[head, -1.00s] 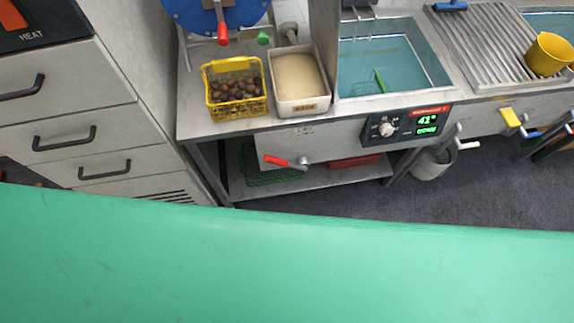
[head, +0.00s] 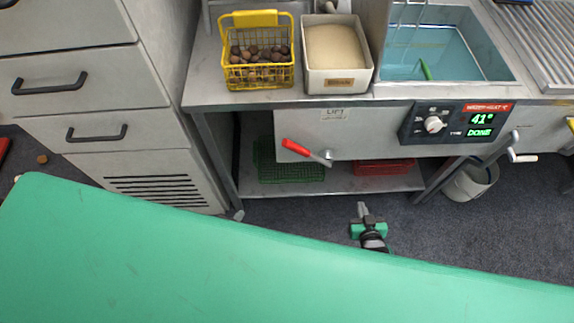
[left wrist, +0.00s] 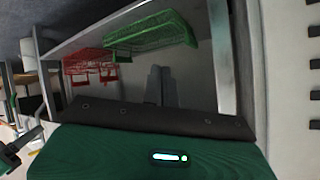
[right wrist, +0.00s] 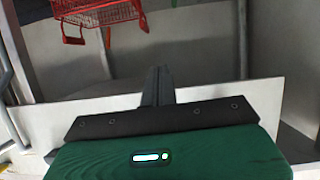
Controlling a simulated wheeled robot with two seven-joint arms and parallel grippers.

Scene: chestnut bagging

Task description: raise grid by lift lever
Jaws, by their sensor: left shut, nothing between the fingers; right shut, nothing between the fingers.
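The lift lever (head: 296,147) has a red handle and a metal arm. It slants down rightward to a pivot on the steel front panel, below a LIFT label (head: 334,113). My right gripper (head: 362,209) is below and right of the lever, apart from it; its fingers are together in the right wrist view (right wrist: 157,84). Only a grey tip of my left gripper (head: 238,215) shows in the head view, below and left of the lever; its fingers are together in the left wrist view (left wrist: 160,84). I cannot make out the grid clearly; thin wires hang into the water tank (head: 455,60).
A yellow basket (head: 258,86) of chestnuts and a white tub (head: 338,84) stand on the counter. A dial panel (head: 455,122) reads 41° DONE. Green (left wrist: 150,31) and red (right wrist: 97,12) baskets lie on the lower shelf. A white crank (head: 520,155) sticks out right. A bucket (head: 470,182) stands below.

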